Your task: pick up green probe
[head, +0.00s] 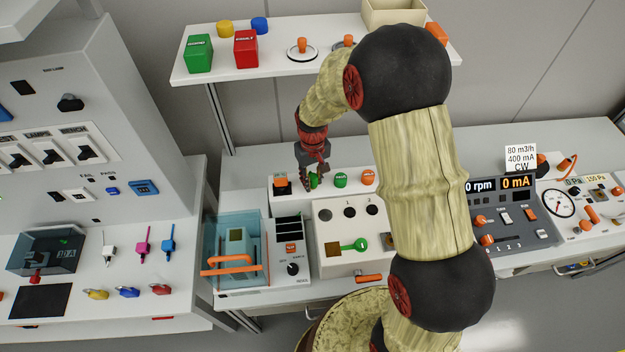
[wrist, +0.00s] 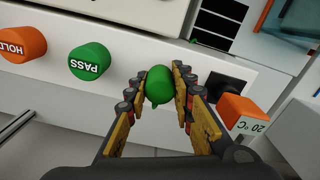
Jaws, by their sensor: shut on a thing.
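My gripper (head: 313,176) is over the white ledge at the back of the bench, pointing down. Its fingers are shut on the green probe (head: 313,182). In the wrist view the green probe (wrist: 160,84) shows as a rounded green body between the two fingertips of my gripper (wrist: 161,78). Its lower end is hard to make out, and I cannot tell whether it touches the ledge.
A green PASS knob (wrist: 90,62) and an orange HOLD knob (wrist: 22,45) stand left of the probe in the wrist view. An orange block (wrist: 240,110) marked 20 °C is close on the right. A shelf (head: 280,66) with coloured boxes hangs behind.

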